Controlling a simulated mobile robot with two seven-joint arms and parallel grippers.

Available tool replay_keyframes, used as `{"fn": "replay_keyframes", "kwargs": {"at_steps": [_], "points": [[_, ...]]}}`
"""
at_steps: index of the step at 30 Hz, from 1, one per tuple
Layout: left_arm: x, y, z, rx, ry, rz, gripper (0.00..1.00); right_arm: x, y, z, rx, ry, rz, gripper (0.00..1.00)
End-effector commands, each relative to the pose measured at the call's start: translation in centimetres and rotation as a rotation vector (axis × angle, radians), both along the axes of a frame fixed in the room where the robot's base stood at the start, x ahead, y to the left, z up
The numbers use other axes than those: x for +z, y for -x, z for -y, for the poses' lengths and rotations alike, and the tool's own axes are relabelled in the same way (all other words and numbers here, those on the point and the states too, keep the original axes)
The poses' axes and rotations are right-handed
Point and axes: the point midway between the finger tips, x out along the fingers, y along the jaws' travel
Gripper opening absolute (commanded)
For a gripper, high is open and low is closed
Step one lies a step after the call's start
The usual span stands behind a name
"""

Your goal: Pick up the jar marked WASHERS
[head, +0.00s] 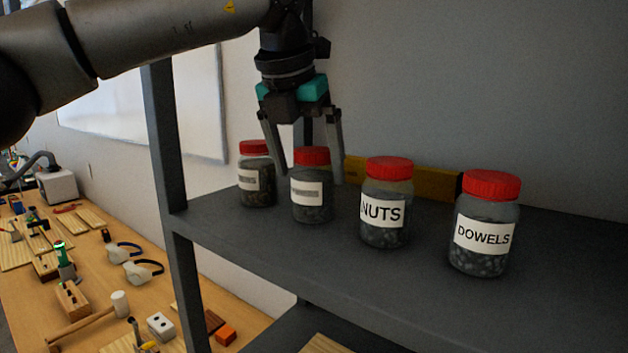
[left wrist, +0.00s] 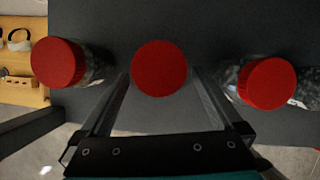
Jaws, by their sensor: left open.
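Several glass jars with red lids stand upright in a row on a dark grey shelf (head: 300,262). The two at the left, the far-left jar (head: 256,180) and the second jar (head: 312,193), have labels too blurred to read with certainty, so I cannot tell which is marked WASHERS. My left gripper (head: 311,176) points down over the second jar, open, with its fingers on either side of the red lid. In the left wrist view that lid (left wrist: 159,68) lies between the fingers, with visible space on both sides. My right gripper is not in view.
To the right stand the NUTS jar (head: 387,205) and the DOWELS jar (head: 485,225). A yellow bar (head: 430,182) lies behind them. A shelf post (head: 165,140) rises at the left. A wooden workbench (head: 85,285) with tools and goggles is beyond it.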

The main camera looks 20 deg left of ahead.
Motion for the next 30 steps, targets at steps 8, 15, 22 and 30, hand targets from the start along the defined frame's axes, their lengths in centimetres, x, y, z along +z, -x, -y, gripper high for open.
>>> {"fn": "replay_keyframes", "kwargs": {"at_steps": [8, 15, 22, 30], "points": [[-3.2, -1.5, 0.3, 0.002, 0.0, -0.001, 1.0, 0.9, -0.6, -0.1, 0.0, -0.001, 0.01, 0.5], [-3.5, -1.6, 0.3, 0.002, 0.001, 0.0, 1.0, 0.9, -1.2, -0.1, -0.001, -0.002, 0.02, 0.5], [-3.5, -1.6, 0.3, 0.002, 0.001, 0.0, 0.75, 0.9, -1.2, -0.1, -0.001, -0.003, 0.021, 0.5], [-3.4, -1.6, 0.3, 0.002, 0.001, 0.0, 0.45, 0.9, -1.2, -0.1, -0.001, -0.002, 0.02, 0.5]]}}
